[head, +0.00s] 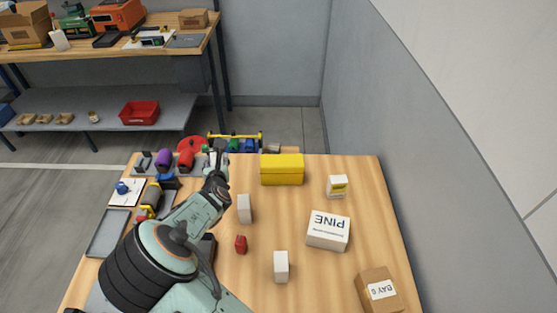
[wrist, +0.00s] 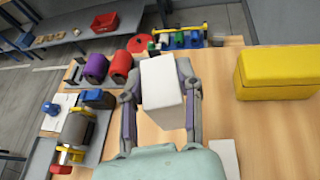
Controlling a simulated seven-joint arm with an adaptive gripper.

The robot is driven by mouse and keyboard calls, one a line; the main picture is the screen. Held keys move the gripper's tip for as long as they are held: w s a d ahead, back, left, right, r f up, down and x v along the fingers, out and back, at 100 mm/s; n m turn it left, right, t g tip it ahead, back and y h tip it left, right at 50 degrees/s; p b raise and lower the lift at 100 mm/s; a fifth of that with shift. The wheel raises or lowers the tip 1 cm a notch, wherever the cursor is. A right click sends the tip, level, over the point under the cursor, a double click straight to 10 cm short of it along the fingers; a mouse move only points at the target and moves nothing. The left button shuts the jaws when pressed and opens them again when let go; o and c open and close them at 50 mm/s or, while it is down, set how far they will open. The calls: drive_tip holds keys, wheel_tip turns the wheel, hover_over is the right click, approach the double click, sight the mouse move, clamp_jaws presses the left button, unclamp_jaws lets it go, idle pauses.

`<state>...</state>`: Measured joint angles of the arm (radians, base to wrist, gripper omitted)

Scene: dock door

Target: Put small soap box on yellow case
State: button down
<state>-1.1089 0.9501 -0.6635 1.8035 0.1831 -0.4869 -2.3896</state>
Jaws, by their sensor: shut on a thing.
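My gripper (wrist: 160,82) is shut on a plain white box (wrist: 163,98) in the wrist view, with one finger on each side. No label shows on this box, so I cannot confirm it is the small soap box. In the head view my gripper (head: 217,161) is over the far left of the wooden table, left of the yellow case; the held box is hard to make out there. The yellow case (head: 282,170) sits shut at the table's far edge, and nothing is on its lid. It also shows at the right of the wrist view (wrist: 278,75), apart from the held box.
A white box (head: 244,209) stands near my arm, with another white box (head: 281,266) nearer. A yellow-labelled white box (head: 337,187), a PINE box (head: 328,231) and a cardboard box (head: 378,290) are at the right.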

drive_tip(key=s+d+r+m+h, duration=0.1)
drive_tip(key=s+d+r+h, duration=0.15)
drive_tip(key=d+r, duration=0.45)
drive_tip(key=s+d+r+m+h, duration=0.1)
drive_tip(key=s+d+r+m, duration=0.2)
drive_tip(key=d, duration=0.8)
drive_tip(key=n, duration=0.1)
hover_over(282, 161)
wheel_tip(282, 161, down, 8)
drive_tip(key=f, duration=0.1)
drive_tip(key=shift+w+f+y, duration=0.1)
drive_tip(key=shift+f+y, duration=0.15)
drive_tip(key=shift+f, duration=1.2)
drive_tip(key=shift+f, duration=0.25)
drive_tip(key=c, duration=0.7)
unclamp_jaws()
drive_tip(key=shift+c, duration=0.2)
drive_tip(key=shift+r, duration=0.1)
